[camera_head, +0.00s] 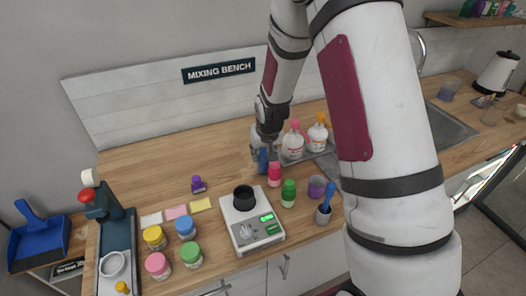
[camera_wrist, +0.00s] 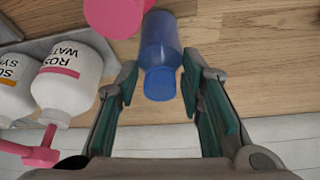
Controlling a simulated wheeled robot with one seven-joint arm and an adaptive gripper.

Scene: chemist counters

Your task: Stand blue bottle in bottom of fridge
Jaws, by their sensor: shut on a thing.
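The blue bottle (camera_head: 262,161) stands on the wooden mixing bench, beside a pink bottle (camera_head: 274,174). My gripper (camera_head: 264,146) is over it, fingers pointing down. In the wrist view the blue bottle (camera_wrist: 162,58) lies between the two fingers of my gripper (camera_wrist: 162,88), which is shut on it. Whether its base touches the counter is hard to tell. The fridge is not clearly seen; a dark framed panel (camera_head: 505,195) at the right edge may be part of it.
Rose water (camera_wrist: 68,80) and syrup bottles stand close beside my gripper. A green bottle (camera_head: 289,194), purple cup (camera_head: 317,187) and scale (camera_head: 251,228) are in front. A sink (camera_head: 447,125) and kettle (camera_head: 497,73) are right. Open floor shows at lower right.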

